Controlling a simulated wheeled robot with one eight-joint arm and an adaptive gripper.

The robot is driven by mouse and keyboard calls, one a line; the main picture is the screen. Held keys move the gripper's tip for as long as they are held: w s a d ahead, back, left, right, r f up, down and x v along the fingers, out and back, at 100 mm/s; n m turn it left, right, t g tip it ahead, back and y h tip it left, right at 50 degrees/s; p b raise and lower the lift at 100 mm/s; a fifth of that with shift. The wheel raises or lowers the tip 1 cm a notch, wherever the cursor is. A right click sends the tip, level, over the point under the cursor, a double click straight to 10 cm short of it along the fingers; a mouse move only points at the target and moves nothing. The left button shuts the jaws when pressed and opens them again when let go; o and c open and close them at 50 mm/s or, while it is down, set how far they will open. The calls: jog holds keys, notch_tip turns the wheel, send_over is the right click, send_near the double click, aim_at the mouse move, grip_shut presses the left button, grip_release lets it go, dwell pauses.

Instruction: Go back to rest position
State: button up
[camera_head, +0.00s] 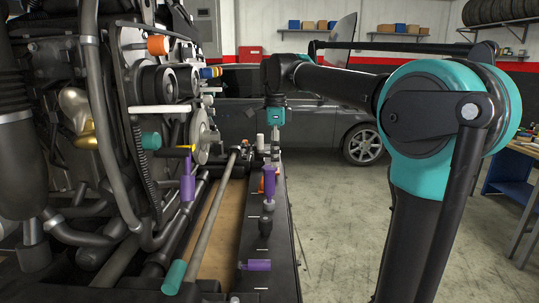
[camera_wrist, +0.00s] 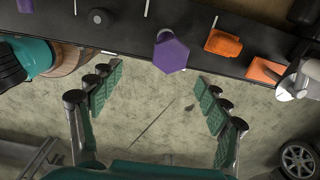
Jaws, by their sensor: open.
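My gripper (camera_head: 275,158) hangs pointing down at the end of my arm, over the far part of the dark ledge beside the engine. In the wrist view my gripper (camera_wrist: 160,98) has its two green-padded fingers wide apart. Nothing is between them but a view of the floor. A purple hexagonal piece (camera_wrist: 171,56) on the dark ledge shows just beyond the fingertips, apart from them.
The large engine (camera_head: 120,130) fills the left. The dark ledge (camera_head: 280,240) carries purple, orange and black pieces; an orange piece (camera_wrist: 223,43) shows in the wrist view. A grey car (camera_head: 320,120) stands behind. A workbench (camera_head: 510,180) is at right. The floor (camera_head: 345,220) between is clear.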

jog(key=s+d+f+n+t, duration=0.1)
jog(key=s+d+f+n, duration=0.3)
jog(key=f, duration=0.4)
jog(key=s+d+f+n+t, duration=0.1)
jog(key=d+f+n, duration=0.35)
jog(key=f, duration=0.35)
jog(key=s+d+f+n+t, duration=0.1)
jog(key=s+d+f+n, duration=0.3)
jog(key=s+f, duration=0.3)
jog(key=s+d+f+n+t, duration=0.1)
jog(key=s+d+f+n, duration=0.4)
jog(key=s+f, duration=0.3)
notch_tip(320, 180, down, 2)
jog(key=shift+f, duration=0.2)
